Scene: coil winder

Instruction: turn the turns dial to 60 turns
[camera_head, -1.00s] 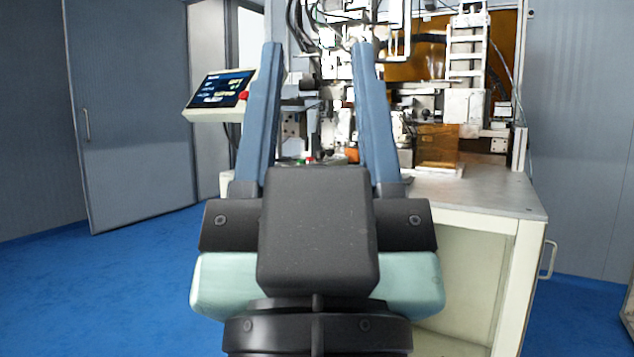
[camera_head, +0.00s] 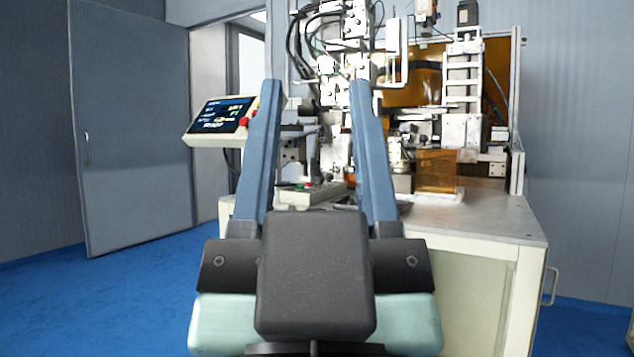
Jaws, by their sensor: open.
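My gripper (camera_head: 315,88) is open and empty in the head view, its two long blue-grey fingers standing up in front of the coil winder (camera_head: 360,145). A tilted control panel (camera_head: 219,116) with a dark lit screen is left of the left finger. A small control box (camera_head: 310,192) with red and green buttons lies on the bench, seen between the fingers. No turns dial can be made out; the gripper hides part of the bench front.
The white bench (camera_head: 478,222) has a clear top at the right front. A red button (camera_head: 244,122) is on the panel's right edge. A grey door (camera_head: 130,130) stands at the left. Blue floor (camera_head: 110,290) is free at the left.

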